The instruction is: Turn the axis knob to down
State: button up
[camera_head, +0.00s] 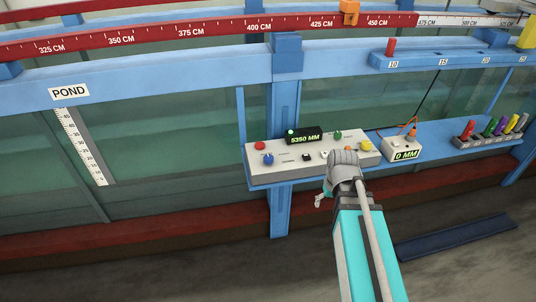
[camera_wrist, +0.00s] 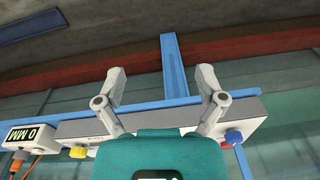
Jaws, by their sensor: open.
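The control box (camera_head: 290,160) sits on a blue shelf, with a display reading 5350 MM. It carries a blue knob (camera_head: 268,159) at the left, a green knob (camera_head: 338,135) at the back and a yellow knob (camera_head: 365,146) at the right. Its small labels are unreadable, so I cannot tell which is the axis knob. In the wrist view, the picture is turned over; the blue knob shows at the right (camera_wrist: 233,138) and the yellow one at the left (camera_wrist: 78,152). My gripper (camera_wrist: 161,76) is open and empty, in front of the box. My arm hides part of the box.
A red button (camera_head: 260,146) sits beside the blue knob. A grey meter (camera_head: 402,149) reading 0 MM with an orange cable stands right of the box. A rack of coloured handles (camera_head: 490,138) is farther right. A blue post (camera_head: 282,210) stands below the shelf.

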jog(key=w+a+r+n+t+y+p, duration=0.1)
jog(key=w+a+r+n+p, duration=0.25)
jog(key=w, duration=0.25)
jog(key=w+a+r+n+y+p, duration=0.1)
jog(key=w+a+r+n+p, duration=0.1)
jog(key=w+a+r, duration=0.4)
jog(key=n+y+p, duration=0.1)
jog(key=n+p, duration=0.3)
jog(key=n, duration=0.1)
send_near(268, 157)
notch_tip(268, 157, up, 4)
jog(key=s+d, duration=0.1)
jog(key=d, duration=0.1)
jog(key=shift+s+f+t+y, duration=0.1)
jog(key=shift+s+t+y, duration=0.05)
jog(key=shift+t+y, duration=0.2)
jog(key=shift+f+b, duration=0.2)
jog(key=shift+b, duration=0.2)
jog(key=b+x, duration=1.2)
jog(key=x, duration=0.1)
jog(key=shift+f, duration=0.2)
jog(key=shift+c, duration=0.2)
jog(key=c, duration=1.1)
